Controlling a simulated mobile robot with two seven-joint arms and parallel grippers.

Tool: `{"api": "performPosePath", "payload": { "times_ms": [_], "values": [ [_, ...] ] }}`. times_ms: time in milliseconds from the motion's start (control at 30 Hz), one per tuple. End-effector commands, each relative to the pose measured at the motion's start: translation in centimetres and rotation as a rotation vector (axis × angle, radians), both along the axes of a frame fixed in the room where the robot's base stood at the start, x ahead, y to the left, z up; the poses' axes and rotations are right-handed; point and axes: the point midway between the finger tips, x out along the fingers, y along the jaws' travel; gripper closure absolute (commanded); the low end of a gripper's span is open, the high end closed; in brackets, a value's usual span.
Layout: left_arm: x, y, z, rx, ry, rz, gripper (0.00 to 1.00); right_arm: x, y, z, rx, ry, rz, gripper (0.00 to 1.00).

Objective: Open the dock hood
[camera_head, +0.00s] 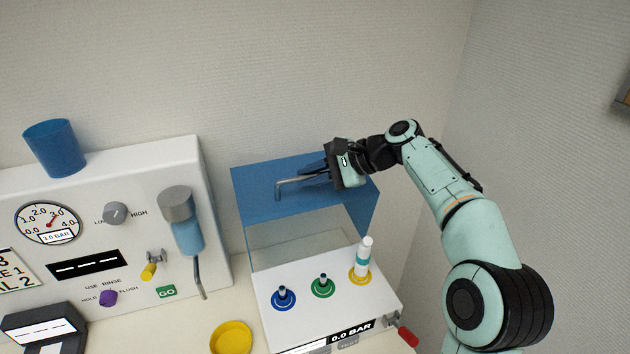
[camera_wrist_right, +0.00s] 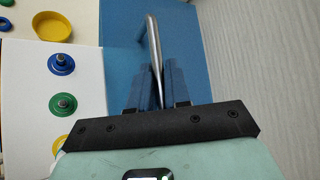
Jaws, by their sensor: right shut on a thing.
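The dock hood (camera_head: 255,201) is a blue cover over the back of the white dock (camera_head: 301,308), its front raised so the dock's top shows below it. The hood also shows in the right wrist view (camera_wrist_right: 119,50). A grey metal bar handle (camera_head: 278,190) sits on the hood, and it shows in the right wrist view (camera_wrist_right: 152,38). My right gripper (camera_head: 314,173) is shut on the handle, with its fingers on either side of the bar in the right wrist view (camera_wrist_right: 158,85). My left gripper is in neither view.
On the dock are a blue port (camera_head: 283,299), a green port (camera_head: 322,287) and a yellow port with a white and teal bottle (camera_head: 363,256). A yellow dish (camera_head: 231,338) lies in front. A white panel (camera_head: 120,200) with a blue cup (camera_head: 55,148) stands left. The wall is close behind.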

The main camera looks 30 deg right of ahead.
Motion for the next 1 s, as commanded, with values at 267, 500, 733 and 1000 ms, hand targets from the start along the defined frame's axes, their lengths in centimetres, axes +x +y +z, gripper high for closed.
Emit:
{"api": "performPosePath", "payload": {
  "times_ms": [267, 500, 733, 1000],
  "values": [
    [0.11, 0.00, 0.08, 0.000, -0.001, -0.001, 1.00, 0.44, -0.10, 0.28, 0.006, 0.017, -0.001, 1.00],
    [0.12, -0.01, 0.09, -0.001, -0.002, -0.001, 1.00, 0.42, -0.09, 0.33, 0.006, 0.015, -0.001, 1.00],
    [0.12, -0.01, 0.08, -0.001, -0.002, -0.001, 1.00, 0.41, -0.09, 0.25, 0.006, 0.017, 0.000, 0.65],
    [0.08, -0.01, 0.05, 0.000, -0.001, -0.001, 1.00, -0.05, -0.58, 0.59, 0.005, 0.018, -0.001, 0.65]
  ]
}}
